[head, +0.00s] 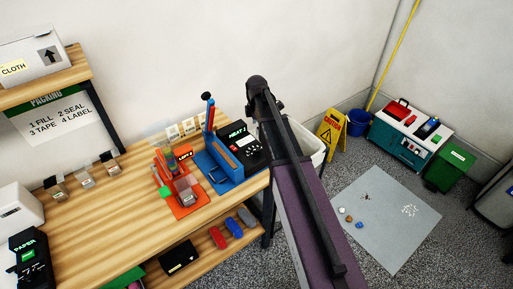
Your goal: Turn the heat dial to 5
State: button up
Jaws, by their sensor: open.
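A black box labelled HEAT (238,146) stands at the right end of the wooden bench in the head view, behind a blue sealer (220,165) with a raised blue lever. The dial and its setting are too small to make out. My arm rises from the bottom of the view, and its dark upper end is just right of the box, partly in front of its right side. My gripper cannot be made out.
A white bin (308,140) stands behind my arm. A yellow warning sign (330,130) and blue bucket (358,122) are farther right. A grey mat (390,235) lies on the floor.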

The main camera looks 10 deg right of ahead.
aim_at(256, 149)
jog(key=shift+w+n, duration=0.3)
jog(key=shift+f, duration=0.15)
notch_tip(256, 149, down, 13)
jog(key=b, duration=1.3)
jog(key=shift+f+b, duration=0.2)
jog(key=shift+b, duration=0.2)
dwell(0.4)
grip_shut()
